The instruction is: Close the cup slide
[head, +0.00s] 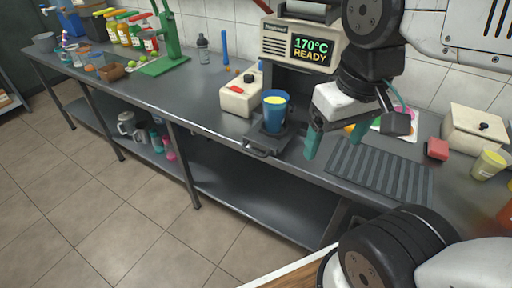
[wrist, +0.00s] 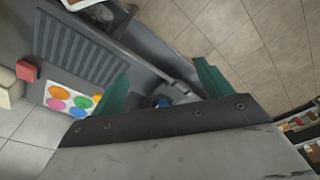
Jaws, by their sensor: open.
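The cup slide (head: 268,143) is a dark plate with a handle at its front. It sticks out from under the press (head: 310,45) to the counter's front edge. A blue cup (head: 275,112) with yellow contents stands upright on it. My gripper (head: 336,138) is open and empty, to the right of the slide and above the counter front, apart from the handle. In the wrist view its teal fingers (wrist: 162,84) are spread, with a grey part, seemingly the slide's handle (wrist: 180,92), beyond them. A small bit of blue (wrist: 162,102) shows there, mostly hidden by the gripper body.
A cream box with a red button (head: 240,94) stands left of the cup. A ribbed dark mat (head: 380,172) lies right of my gripper, with a red block (head: 437,149) and a yellow cup (head: 488,165) beyond. The floor (head: 100,190) in front is clear.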

